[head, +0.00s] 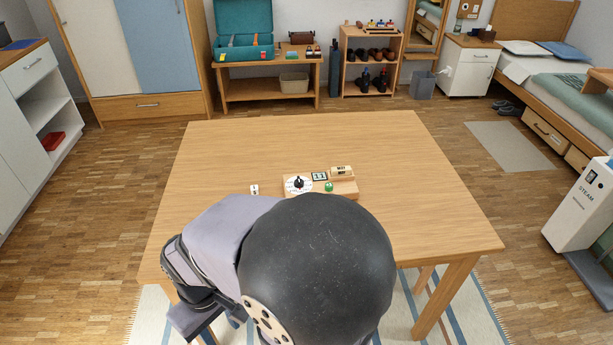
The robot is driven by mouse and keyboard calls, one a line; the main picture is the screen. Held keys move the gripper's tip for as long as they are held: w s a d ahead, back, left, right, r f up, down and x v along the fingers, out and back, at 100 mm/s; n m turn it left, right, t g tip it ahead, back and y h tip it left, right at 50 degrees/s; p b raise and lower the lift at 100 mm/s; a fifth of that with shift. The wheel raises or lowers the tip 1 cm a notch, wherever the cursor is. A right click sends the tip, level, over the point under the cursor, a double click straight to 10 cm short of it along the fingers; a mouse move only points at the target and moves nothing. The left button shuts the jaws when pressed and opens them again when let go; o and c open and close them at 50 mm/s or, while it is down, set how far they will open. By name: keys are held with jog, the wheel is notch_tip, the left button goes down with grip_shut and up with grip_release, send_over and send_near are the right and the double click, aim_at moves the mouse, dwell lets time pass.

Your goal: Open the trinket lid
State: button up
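A small wooden board (347,188) lies on the table (260,140), just beyond my arm. It carries a white round dial with a black knob (298,183), a small dark-framed panel (319,176), a light block with dark lettering (341,171) and a green die-like piece (328,187). I cannot tell which of these, if any, is the trinket lid. My arm covers the near middle of the table and may hide part of the board. My gripper is not visible.
A small white die-like piece (254,189) lies left of the board. The table's far half and both sides are clear. Against the wall stand an open teal case (243,20) on a low bench and a shelf (370,62) of shoes.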

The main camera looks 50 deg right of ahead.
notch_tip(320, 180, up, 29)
jog(key=p, duration=2.7)
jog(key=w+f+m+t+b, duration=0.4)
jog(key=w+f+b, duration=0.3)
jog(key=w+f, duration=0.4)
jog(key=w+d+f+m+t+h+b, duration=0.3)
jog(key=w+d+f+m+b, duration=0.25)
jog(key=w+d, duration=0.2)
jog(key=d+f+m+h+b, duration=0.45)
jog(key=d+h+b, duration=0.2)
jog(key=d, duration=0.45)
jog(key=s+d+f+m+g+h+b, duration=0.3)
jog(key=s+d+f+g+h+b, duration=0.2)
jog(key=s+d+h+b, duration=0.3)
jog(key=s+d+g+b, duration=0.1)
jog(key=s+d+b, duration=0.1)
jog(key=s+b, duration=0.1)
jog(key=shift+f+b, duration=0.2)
jog(key=shift+b, duration=0.1)
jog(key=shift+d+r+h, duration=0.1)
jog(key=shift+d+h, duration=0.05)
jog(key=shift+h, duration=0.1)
